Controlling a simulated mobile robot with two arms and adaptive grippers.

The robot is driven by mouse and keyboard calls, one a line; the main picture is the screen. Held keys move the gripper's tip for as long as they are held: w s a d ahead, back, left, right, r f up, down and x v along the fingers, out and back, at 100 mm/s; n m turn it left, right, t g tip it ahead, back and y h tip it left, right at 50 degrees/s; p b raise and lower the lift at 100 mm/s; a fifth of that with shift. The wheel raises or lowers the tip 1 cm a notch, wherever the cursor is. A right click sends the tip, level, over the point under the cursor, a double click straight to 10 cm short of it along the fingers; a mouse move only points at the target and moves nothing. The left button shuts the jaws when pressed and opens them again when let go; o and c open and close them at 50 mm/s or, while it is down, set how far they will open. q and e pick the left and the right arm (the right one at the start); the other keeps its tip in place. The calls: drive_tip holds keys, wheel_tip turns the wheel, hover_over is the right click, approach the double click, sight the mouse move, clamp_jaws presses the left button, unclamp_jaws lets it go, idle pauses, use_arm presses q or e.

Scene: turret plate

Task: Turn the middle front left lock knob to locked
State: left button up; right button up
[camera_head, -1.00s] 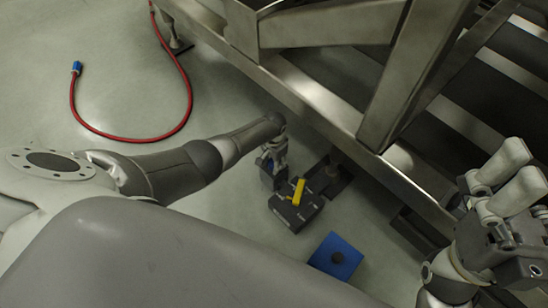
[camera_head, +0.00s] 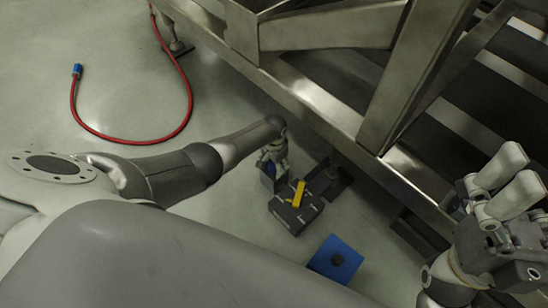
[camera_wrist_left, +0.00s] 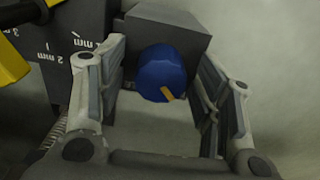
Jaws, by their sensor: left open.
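A round blue knob (camera_wrist_left: 162,74) with an orange pointer mark sits on the face of a dark grey block (camera_wrist_left: 168,30) in the left wrist view. The mark points down and slightly right in that picture. My left gripper (camera_wrist_left: 160,95) is open, with one finger on each side of the knob. I cannot tell whether either finger touches it.
A dark box (camera_head: 296,212) with a yellow lever (camera_head: 299,193) stands close beside my left gripper; millimetre markings show in the wrist view. A blue plate (camera_head: 343,250) with a dark knob lies nearer. The steel frame (camera_head: 320,100) rises behind. A red hose (camera_head: 190,85) lies on open floor.

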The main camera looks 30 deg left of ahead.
use_arm(q)
drive_tip(key=shift+r, duration=0.1)
wheel_tip(320, 180, up, 12)
idle(0.7)
idle(0.4)
